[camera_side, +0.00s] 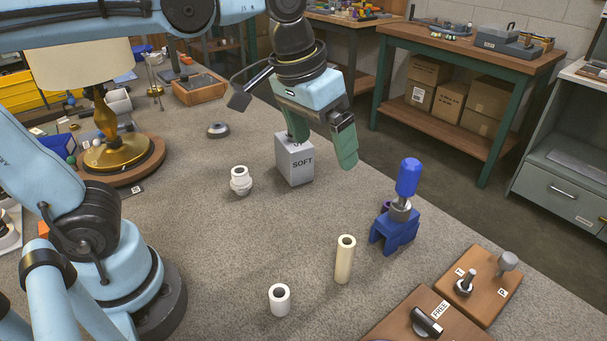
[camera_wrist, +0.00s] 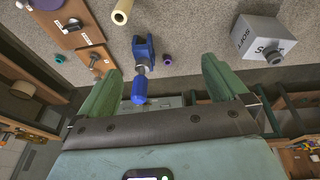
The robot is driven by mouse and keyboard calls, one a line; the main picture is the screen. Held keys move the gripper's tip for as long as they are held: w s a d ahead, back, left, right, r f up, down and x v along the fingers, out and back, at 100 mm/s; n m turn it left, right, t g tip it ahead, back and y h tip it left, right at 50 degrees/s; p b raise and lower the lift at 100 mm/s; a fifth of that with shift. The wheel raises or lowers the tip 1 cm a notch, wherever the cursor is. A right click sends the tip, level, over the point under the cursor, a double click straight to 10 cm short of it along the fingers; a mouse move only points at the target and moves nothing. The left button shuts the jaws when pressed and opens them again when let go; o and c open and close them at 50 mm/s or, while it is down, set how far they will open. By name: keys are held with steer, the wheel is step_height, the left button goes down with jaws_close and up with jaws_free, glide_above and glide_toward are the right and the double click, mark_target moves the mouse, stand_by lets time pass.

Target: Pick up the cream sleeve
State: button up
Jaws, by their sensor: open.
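The cream sleeve (camera_side: 344,262) is a tall hollow tube standing upright on the grey mat in the side view, right of a shorter white tube (camera_side: 279,300). In the wrist view the cream sleeve (camera_wrist: 122,11) shows at the top edge, left of centre, partly cut off. My gripper (camera_side: 323,143) has green fingers and is open, with nothing seen between them. It is above the mat, near the grey SOFT block (camera_side: 295,163) and well behind the sleeve. In the wrist view my gripper (camera_wrist: 162,68) shows both fingers spread wide apart.
A blue stand (camera_side: 395,230) holds a blue-handled tool (camera_side: 408,178) right of the sleeve. Wooden boards with pegs (camera_side: 478,284) lie at front right. The mat's middle is clear.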

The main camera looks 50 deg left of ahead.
steer(key=a+f+t, duration=0.1)
steer(key=a+f, duration=0.1)
steer(key=s+a+f+t, duration=0.1)
steer(key=a+f, duration=0.2)
steer(key=s+a+f+t, duration=0.1)
steer(key=a+f+t, duration=0.1)
steer(key=a+f, duration=0.1)
steer(key=shift+s+y, duration=0.2)
steer(key=shift+y, duration=0.1)
steer(key=shift+c, duration=0.2)
steer(key=shift+s+a+f, duration=0.1)
steer(key=shift+a, duration=0.1)
steer(key=shift+c, duration=1.2)
steer(key=c, duration=0.5)
